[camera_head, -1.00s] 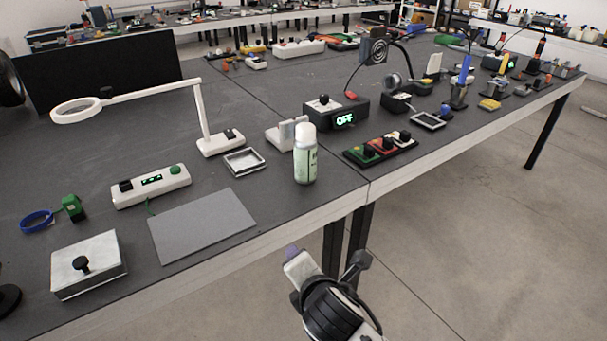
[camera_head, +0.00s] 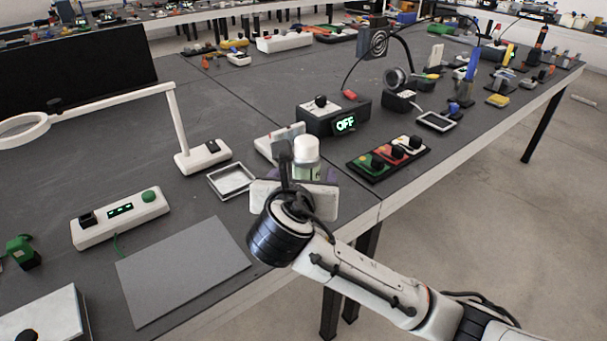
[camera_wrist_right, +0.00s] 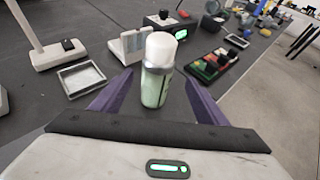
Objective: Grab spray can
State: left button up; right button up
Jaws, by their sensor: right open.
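The spray can (camera_head: 307,151), pale green with a white cap, stands upright on the dark table near its front edge. In the head view its lower part is hidden behind my right gripper (camera_head: 310,177). In the right wrist view the whole can (camera_wrist_right: 157,72) shows between and just beyond the purple fingers of my right gripper (camera_wrist_right: 157,95). The fingers are open, one on each side of the can, with a gap to it on both sides. My left gripper is not in view.
A small square tray (camera_head: 232,180) and a white stand (camera_head: 279,141) are close to the can. A lamp (camera_head: 203,157) stands to the left. A button panel (camera_head: 389,158) and a black OFF box (camera_head: 334,117) are to the right. A grey mat (camera_head: 182,270) lies in front.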

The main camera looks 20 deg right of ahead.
aim_at(306, 164)
jog(key=shift+b+x, duration=0.65)
jog(key=shift+x, duration=2.85)
jog(key=shift+a, duration=0.15)
jog(key=c, duration=1.3)
jog(key=shift+w+r, duration=0.1)
jog(key=shift+r, duration=0.15)
jog(key=shift+c, duration=0.8)
